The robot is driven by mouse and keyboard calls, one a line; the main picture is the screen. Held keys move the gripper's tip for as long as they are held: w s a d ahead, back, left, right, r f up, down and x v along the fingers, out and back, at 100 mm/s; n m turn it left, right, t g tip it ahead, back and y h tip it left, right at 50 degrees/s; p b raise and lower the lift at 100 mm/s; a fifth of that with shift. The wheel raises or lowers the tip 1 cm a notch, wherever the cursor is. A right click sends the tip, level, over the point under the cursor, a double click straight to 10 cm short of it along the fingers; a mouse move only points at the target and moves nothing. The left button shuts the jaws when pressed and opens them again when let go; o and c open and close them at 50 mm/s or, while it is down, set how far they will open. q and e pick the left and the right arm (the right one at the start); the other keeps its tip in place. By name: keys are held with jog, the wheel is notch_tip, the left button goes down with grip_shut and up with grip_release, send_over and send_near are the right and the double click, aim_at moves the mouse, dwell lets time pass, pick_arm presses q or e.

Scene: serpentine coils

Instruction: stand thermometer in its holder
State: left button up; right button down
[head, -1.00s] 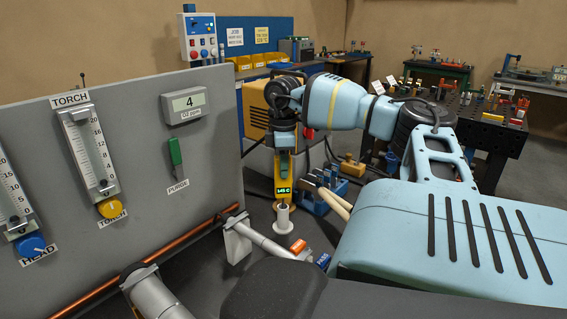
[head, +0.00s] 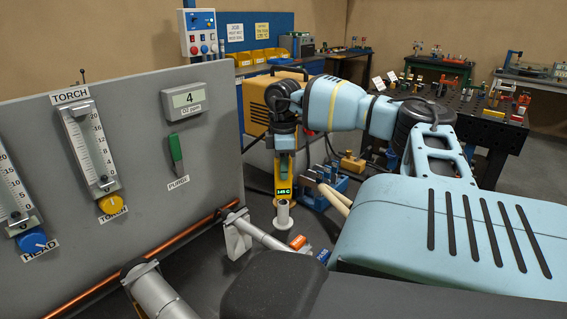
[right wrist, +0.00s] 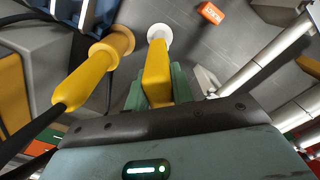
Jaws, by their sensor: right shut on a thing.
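The thermometer (head: 284,189) is yellow with a small dark display showing green digits. My right gripper (head: 284,166) points down and is shut on its upper part. The thermometer is about upright, directly over the holder (head: 283,216), a pale grey tube on a round base. In the head view its lower end meets the holder's top. The right wrist view also shows the yellow thermometer (right wrist: 157,72) between my green fingertips, with the white holder rim (right wrist: 160,32) at its far end. How deep the probe sits inside is hidden. My left gripper is not in view.
A grey pipe (head: 262,236) and an orange block (head: 298,242) lie in front. The grey panel (head: 205,150) with gauges rises at left, a copper pipe (head: 140,265) along its lower edge.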

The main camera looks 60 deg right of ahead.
jog(key=shift+f, duration=0.8)
jog(key=c, duration=1.1)
grip_release()
notch_tip(320, 180, up, 8)
jog(key=shift+f+b, duration=0.25)
jog(key=shift+b, duration=0.2)
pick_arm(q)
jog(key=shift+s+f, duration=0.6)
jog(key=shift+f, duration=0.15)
pick_arm(e)
jog(key=shift+r, duration=0.15)
